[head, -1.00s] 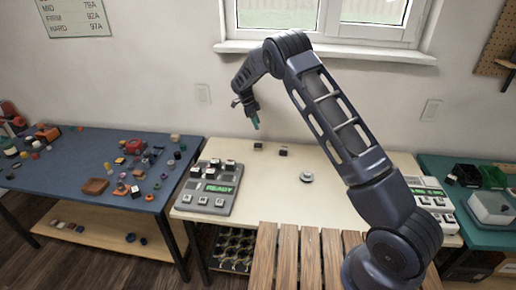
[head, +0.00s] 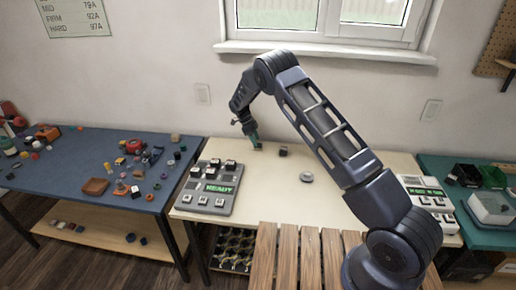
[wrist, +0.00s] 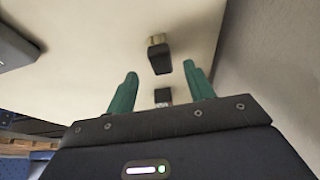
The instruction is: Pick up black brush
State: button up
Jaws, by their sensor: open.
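A small black block with a tan end, which looks like the black brush (wrist: 159,59), lies on the cream tabletop in the wrist view. It lies just beyond and between my two green fingertips. In the head view the brush (head: 259,146) is a small dark shape at the back of the table, right beside my fingertips and partly hidden by them. My gripper (head: 253,137) reaches down towards it from above. It also shows in the wrist view (wrist: 162,75), with its fingers apart and nothing held between them.
A second small dark block (head: 283,151) lies just right of the brush. A grey console (head: 208,188) stands at the left of the cream table (head: 335,166). A round pale piece (head: 306,177) lies near the middle. The wall is close behind.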

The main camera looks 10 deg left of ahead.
aim_at(258, 147)
jog(key=x, duration=0.4)
jog(key=shift+w+d+f, duration=0.1)
jog(key=shift+f, duration=0.1)
jog(key=shift+c, duration=0.4)
jog(key=c, duration=1)
